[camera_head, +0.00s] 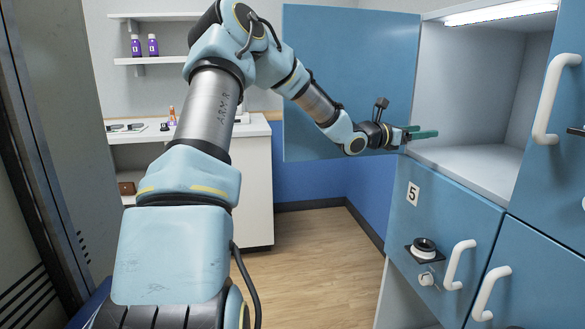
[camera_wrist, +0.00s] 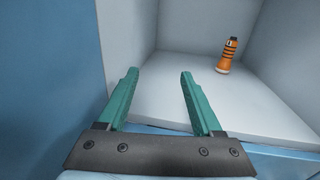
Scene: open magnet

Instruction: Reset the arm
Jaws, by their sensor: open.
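My gripper (camera_head: 424,134) is at the end of my outstretched arm, at the left front edge of an open, lit compartment (camera_head: 470,168). In the wrist view my gripper (camera_wrist: 158,84) shows two green fingers spread apart with nothing between them. They point into the compartment, over its pale floor (camera_wrist: 165,105). An orange bottle with dark bands and a dark top (camera_wrist: 228,56) stands upright inside, beyond and to the right of the fingers, apart from them. The bottle does not show in the head view.
The blue open door (camera_head: 350,80) stands behind my forearm. Below the compartment is a blue front marked 5 (camera_head: 413,193) with a knob and white handle (camera_head: 458,265). A counter (camera_head: 255,128) and shelves with purple bottles (camera_head: 152,45) stand at the back left. Wooden floor (camera_head: 315,250) is clear.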

